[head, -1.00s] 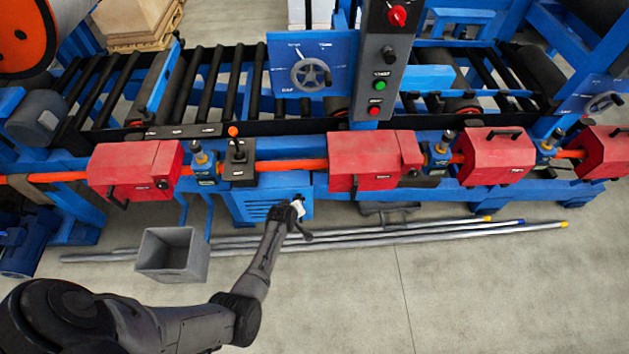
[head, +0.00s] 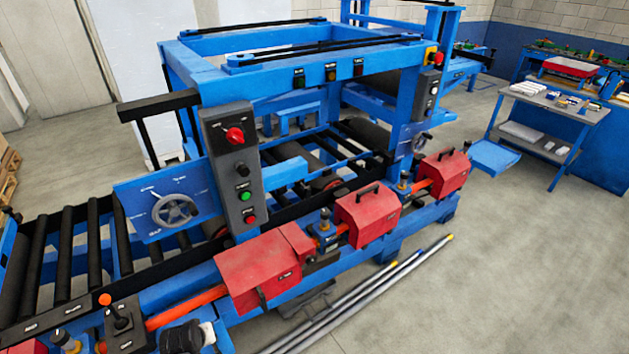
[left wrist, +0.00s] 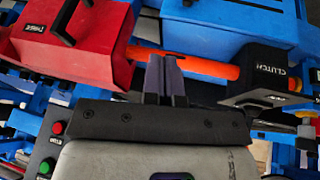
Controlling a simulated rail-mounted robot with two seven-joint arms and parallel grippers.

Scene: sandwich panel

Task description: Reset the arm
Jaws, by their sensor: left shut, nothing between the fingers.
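My left gripper (left wrist: 166,80) is in the left wrist view with its two dark fingers together and nothing between them. Behind the fingers, an orange shaft (left wrist: 205,64) runs between a red guard box (left wrist: 75,42) and a black box marked CLUTCH (left wrist: 266,68). I cannot tell whether the fingers touch anything. In the head view only a dark and white part of my left wrist shows at the bottom edge, near the lever box (head: 122,325) with its orange knob (head: 105,299). The fingers are not clear there. My right gripper is not in view.
The blue roller machine has a control post (head: 236,170), a handwheel (head: 175,210) and red guard boxes (head: 258,268), (head: 368,213), (head: 445,172) along its front. Long metal pipes (head: 375,290) lie on the floor. A cart (head: 548,115) stands at right. The right floor is open.

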